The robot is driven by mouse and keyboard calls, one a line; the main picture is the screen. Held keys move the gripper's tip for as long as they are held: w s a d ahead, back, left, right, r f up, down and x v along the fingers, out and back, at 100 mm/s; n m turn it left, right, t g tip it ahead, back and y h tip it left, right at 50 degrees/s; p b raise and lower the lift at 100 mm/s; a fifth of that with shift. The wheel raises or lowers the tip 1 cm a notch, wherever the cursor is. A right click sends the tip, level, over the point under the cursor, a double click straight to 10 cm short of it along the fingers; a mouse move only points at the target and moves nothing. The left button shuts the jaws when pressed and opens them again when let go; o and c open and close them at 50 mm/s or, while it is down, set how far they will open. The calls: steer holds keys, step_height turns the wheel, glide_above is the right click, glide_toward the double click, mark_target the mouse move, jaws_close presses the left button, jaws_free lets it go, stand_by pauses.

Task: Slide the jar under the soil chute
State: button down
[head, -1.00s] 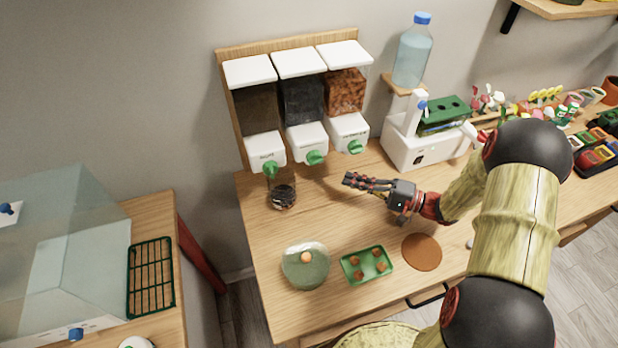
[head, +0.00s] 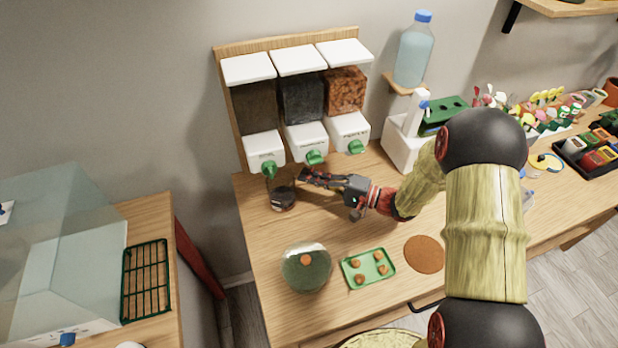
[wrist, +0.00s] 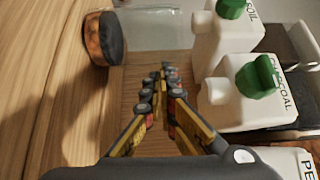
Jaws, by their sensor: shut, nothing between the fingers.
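The jar (head: 283,199) is clear glass with a dark layer in its lower part. It stands upright on the table just in front of the leftmost dispenser, and its upper glass is hard to see. In the wrist view, the jar (wrist: 103,38) shows an orange-brown layer below the dark one. The soil chute (head: 264,151) is that leftmost white dispenser with a green knob, labelled SOIL in the wrist view (wrist: 230,36). I cannot tell whether the jar is centred under it. My gripper (head: 303,175) is shut and empty, close to the jar's right; contact is unclear.
The charcoal dispenser (head: 307,139) and a third dispenser (head: 349,133) overhang the table close behind my gripper. In front are a glass bowl (head: 306,268), a green tray (head: 368,268) and a brown disc (head: 424,254). The table between them and the jar is clear.

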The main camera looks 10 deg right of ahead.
mark_target(282, 190)
steer(key=shift+s+a+b, duration=0.15)
steer(key=shift+s+a, duration=0.1)
steer(key=shift+a, duration=0.6)
steer(key=shift+s+a+b, duration=0.15)
steer(key=shift+s+a, duration=0.1)
steer(key=shift+a, duration=0.55)
steer(key=shift+d, duration=0.1)
